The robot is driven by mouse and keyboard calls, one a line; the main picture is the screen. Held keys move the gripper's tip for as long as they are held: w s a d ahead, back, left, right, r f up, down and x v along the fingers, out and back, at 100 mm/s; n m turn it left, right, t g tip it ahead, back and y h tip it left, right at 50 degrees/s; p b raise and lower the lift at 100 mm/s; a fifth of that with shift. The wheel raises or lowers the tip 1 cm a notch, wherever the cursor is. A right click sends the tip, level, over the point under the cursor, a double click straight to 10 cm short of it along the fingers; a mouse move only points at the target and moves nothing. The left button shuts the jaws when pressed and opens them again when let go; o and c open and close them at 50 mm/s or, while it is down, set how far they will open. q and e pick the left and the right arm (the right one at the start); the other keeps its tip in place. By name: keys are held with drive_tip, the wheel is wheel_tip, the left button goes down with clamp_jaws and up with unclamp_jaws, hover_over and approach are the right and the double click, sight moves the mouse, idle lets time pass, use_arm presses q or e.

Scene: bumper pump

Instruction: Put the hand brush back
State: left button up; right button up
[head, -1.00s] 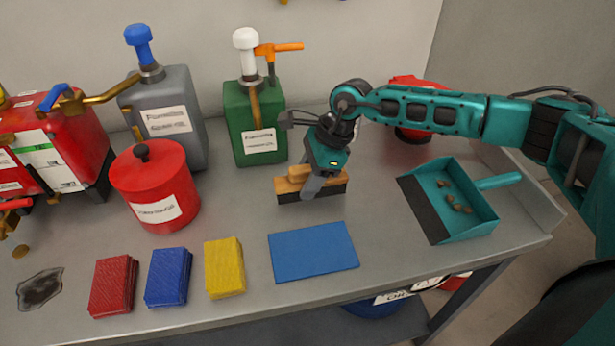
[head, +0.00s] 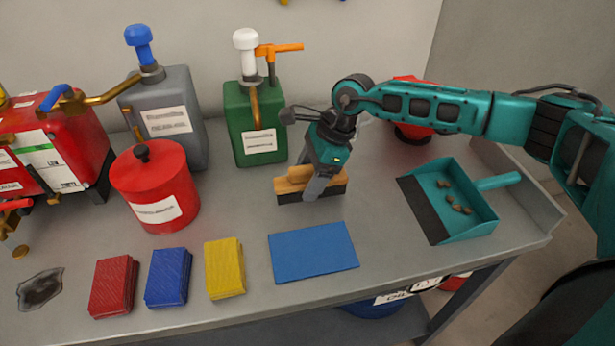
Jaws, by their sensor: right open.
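The hand brush (head: 292,186) has a wooden top and dark bristles. It stands on the grey bench, behind the blue mat (head: 314,252) and in front of the green canister. My right gripper (head: 314,192) points down at the brush, with one finger in front of it and covering part of its right half. The jaws are open; the far finger is hidden. I cannot tell whether the fingers touch the brush. My left gripper is not in view.
A teal dustpan (head: 470,218) with several brown crumbs lies to the right. A green canister (head: 254,138) stands behind the brush. A red can (head: 156,190) and red, blue and yellow sponges (head: 224,268) are to the left. A dark spill (head: 40,288) lies at far left.

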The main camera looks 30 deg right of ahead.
drive_tip(key=v, duration=1.1)
drive_tip(key=shift+r, duration=0.1)
